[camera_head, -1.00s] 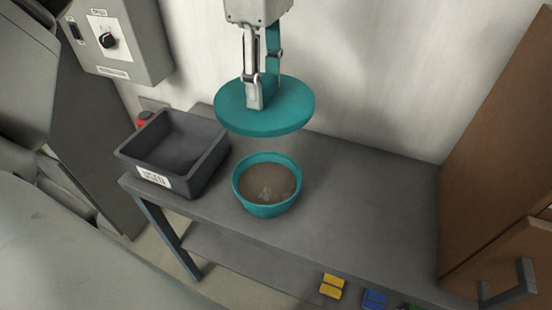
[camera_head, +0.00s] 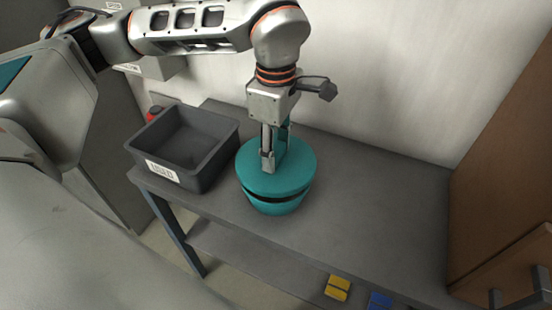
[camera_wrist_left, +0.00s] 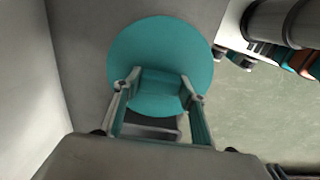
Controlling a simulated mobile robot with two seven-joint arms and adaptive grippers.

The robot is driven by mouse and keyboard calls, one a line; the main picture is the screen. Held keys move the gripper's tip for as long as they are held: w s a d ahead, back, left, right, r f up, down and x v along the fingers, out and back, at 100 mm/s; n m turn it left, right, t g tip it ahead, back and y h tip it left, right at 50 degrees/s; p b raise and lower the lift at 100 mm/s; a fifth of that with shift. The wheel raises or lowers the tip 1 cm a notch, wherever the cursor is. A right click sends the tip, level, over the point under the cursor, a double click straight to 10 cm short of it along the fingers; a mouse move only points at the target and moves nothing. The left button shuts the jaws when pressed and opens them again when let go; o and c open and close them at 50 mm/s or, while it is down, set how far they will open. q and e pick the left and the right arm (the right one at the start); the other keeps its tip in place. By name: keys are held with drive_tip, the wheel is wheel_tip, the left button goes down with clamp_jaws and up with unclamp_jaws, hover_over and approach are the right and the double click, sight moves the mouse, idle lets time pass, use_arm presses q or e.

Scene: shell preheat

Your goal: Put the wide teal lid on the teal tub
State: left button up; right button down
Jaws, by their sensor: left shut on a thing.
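The wide teal lid (camera_head: 292,165) is a round disc with an upright teal handle. My left gripper (camera_head: 268,163) is shut on that handle and holds the lid over the teal tub (camera_head: 277,208). In the left wrist view the lid (camera_wrist_left: 160,45) sits roughly level beyond the fingers of my left gripper (camera_wrist_left: 160,88). The tub stands upright on the grey table. A dark band shows between the lid and the tub's front; I cannot tell whether they touch at the back. The tub's inside is hidden. My right gripper is not in view.
An empty dark grey bin (camera_head: 190,150) with a white label stands close left of the tub. The grey table (camera_head: 380,190) is clear to the right. A yellow block (camera_head: 338,287) and a blue block (camera_head: 380,300) are lower down. A brown cabinet (camera_head: 505,170) is at the right.

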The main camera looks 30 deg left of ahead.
sight(276, 150)
use_arm(q)
drive_tip(key=shift+f, duration=1.5)
drive_tip(key=shift+f, duration=0.2)
drive_tip(key=o, duration=1.2)
drive_tip(key=shift+c, duration=0.2)
drive_tip(key=shift+r, duration=0.1)
wheel_tip(276, 150, up, 12)
drive_tip(key=shift+r, duration=0.15)
